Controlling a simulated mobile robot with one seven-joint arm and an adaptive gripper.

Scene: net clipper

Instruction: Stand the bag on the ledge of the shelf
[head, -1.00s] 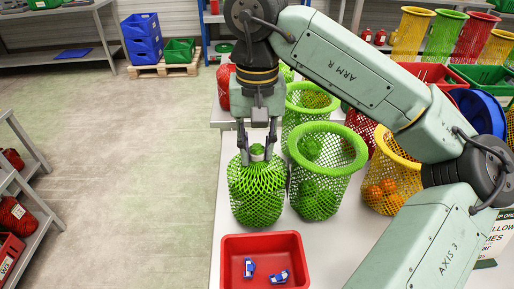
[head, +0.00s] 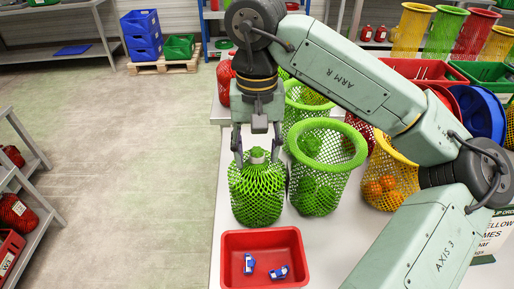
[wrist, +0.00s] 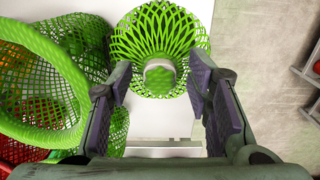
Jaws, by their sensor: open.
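The green net bag (head: 256,197) stands upright on the white table, full and gathered at the top under a pale clip. It also shows in the wrist view (wrist: 160,38), with the clip near the middle. My gripper (head: 260,158) is directly above the bag, its fingers spread on either side of the gathered neck. In the wrist view the open jaws (wrist: 161,88) show a gap between the pads and the neck. A grey shelf (head: 38,212) at the left holds red net bags (head: 15,212); I cannot tell which part is the ledge.
A red tray (head: 232,267) with blue clips (head: 263,269) lies in front of the bag. A green net basket (head: 318,190) stands close to its right, a yellow one (head: 385,185) further right. Open floor (head: 130,180) lies between table and left shelf.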

